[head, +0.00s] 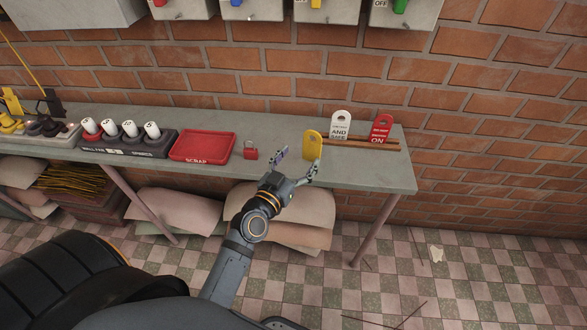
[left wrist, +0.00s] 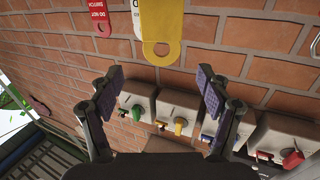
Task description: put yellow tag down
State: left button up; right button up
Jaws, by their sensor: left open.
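The yellow tag (head: 312,146) stands upright, hole at the top, at the left end of the wooden rack (head: 362,143) on the grey bench. I cannot tell whether its lower edge sits in the rack. My left gripper (head: 297,162) is open and empty at the bench's front edge, just in front and to the left of the yellow tag. In the left wrist view, the yellow tag (left wrist: 162,28) is at the top, beyond the spread fingers (left wrist: 160,88) and apart from them. My right gripper is not in view.
A white tag (head: 340,124) and a red tag (head: 381,129) stand in the rack. A red padlock (head: 250,150), a red scrap tray (head: 203,147) and a holder with white-topped pegs (head: 125,142) line the bench to the left. Switch boxes (head: 325,12) hang above.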

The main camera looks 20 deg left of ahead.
pick_arm(q)
jog(key=s, duration=0.3)
jog(key=shift+a+b, duration=0.15)
jog(key=shift+b, duration=0.15)
